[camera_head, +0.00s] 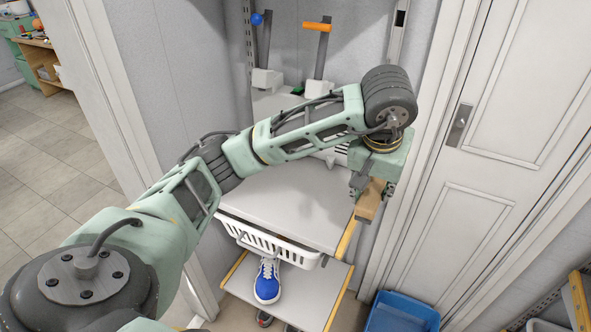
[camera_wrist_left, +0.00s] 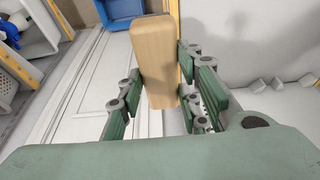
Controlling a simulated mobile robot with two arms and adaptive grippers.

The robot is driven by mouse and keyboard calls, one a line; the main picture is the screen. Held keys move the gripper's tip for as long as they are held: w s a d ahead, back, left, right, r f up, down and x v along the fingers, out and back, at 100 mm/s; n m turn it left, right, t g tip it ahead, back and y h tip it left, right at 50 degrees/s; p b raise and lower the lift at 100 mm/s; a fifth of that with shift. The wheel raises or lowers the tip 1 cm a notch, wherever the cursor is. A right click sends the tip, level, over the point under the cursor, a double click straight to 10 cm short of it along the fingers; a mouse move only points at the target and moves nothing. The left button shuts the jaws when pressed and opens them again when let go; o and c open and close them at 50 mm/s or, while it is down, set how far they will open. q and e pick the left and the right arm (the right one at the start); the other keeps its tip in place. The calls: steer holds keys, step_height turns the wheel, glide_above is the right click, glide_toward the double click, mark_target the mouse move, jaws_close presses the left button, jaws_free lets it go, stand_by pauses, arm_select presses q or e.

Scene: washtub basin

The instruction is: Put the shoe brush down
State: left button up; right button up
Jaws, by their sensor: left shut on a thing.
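The shoe brush (camera_head: 369,201) shows as a light wooden block in the head view; its bristles cannot be made out. My left gripper (camera_head: 372,184) is shut on it and points down near the right edge of the grey-white shelf top (camera_head: 285,200). Whether the brush touches the shelf is not clear. In the left wrist view the wooden brush (camera_wrist_left: 154,60) stands between the green finger pads of my left gripper (camera_wrist_left: 160,88). My right gripper is not in view.
A white basket (camera_head: 262,243) hangs under the shelf top, with a blue shoe (camera_head: 267,281) on the shelf below. A blue bin (camera_head: 401,315) stands on the floor at the right, near a white door (camera_head: 495,150). The shelf top's front is clear.

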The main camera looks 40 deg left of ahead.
arm_select(q)
steer(key=a+f+p, duration=0.1)
steer(key=a+f, duration=0.1)
steer(key=a, duration=0.1)
steer(key=s+a+f+p, duration=0.1)
steer(key=a+f, duration=0.1)
steer(key=a, duration=0.2)
steer(key=a+f+p, duration=0.1)
steer(key=a+f, duration=0.1)
steer(key=a, duration=0.2)
steer(key=shift+s+a+f, duration=0.25)
steer(key=shift+f, duration=0.45)
step_height(320, 180, down, 3)
steer(key=shift+f+p, duration=0.1)
steer(key=shift+p, duration=0.6)
steer(key=shift+f, duration=0.1)
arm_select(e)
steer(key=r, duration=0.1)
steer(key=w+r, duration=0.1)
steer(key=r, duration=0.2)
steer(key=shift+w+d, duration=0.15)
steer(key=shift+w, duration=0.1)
arm_select(q)
steer(key=shift+f, duration=0.1)
